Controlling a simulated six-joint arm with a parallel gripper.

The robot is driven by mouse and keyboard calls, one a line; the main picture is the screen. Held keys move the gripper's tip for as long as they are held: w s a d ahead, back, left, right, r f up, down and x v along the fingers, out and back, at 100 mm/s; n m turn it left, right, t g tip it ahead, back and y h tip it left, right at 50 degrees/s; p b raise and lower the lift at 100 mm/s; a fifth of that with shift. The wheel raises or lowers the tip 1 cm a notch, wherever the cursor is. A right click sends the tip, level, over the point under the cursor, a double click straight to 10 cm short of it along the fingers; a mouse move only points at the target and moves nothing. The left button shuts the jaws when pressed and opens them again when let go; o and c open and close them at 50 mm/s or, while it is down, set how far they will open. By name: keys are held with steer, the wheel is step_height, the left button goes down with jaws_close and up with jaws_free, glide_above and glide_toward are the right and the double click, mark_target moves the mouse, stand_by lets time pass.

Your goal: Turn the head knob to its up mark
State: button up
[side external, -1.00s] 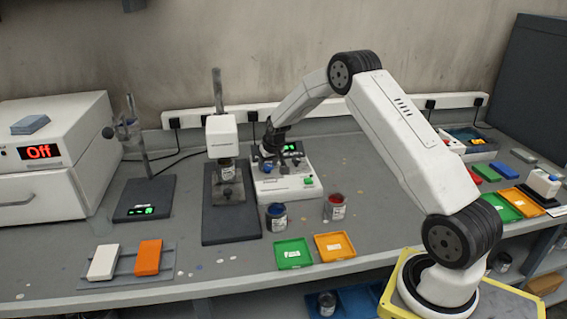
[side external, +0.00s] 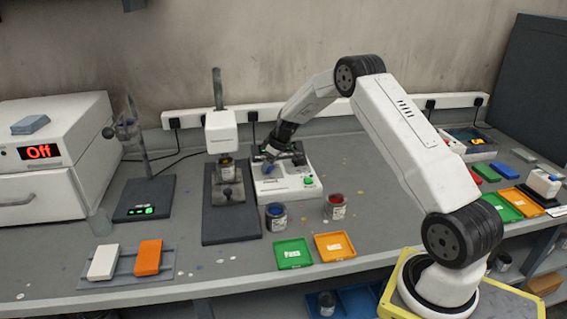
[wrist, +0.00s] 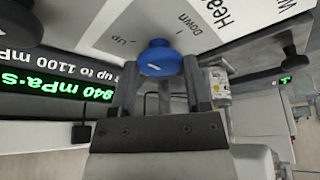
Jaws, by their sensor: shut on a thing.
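The blue head knob (wrist: 160,58) sits on the white panel of the control box (side external: 300,188), by the printed words "Up" (wrist: 121,41) and "Down" (wrist: 183,24). My gripper (wrist: 160,84) is shut on the knob, one finger on each side, and it is tilted over the box in the side view (side external: 270,158). I cannot clearly tell which mark the knob points at. The instrument's white head (side external: 220,132) stands on its post, over a small can (side external: 228,161).
A green display (wrist: 45,86) reads 940 mPa·s. An open blue paint can (side external: 276,217) and a red one (side external: 335,206) stand in front of the box. A green tray (side external: 292,254) and an orange tray (side external: 334,246) lie near the bench edge.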

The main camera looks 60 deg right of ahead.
steer(key=n, duration=0.2)
steer(key=n+y, duration=0.1)
steer(key=n, duration=0.1)
steer(key=shift+d+g+y, duration=0.1)
steer(key=shift+g+y, duration=0.2)
steer(key=shift+g, duration=0.1)
steer(key=shift+d+n+g+y, duration=0.1)
steer(key=shift+n+g+y, duration=0.3)
steer(key=shift+n, duration=1.3)
steer(key=o, duration=1.3)
steer(key=shift+r, duration=0.1)
steer(key=shift+v, duration=3.8)
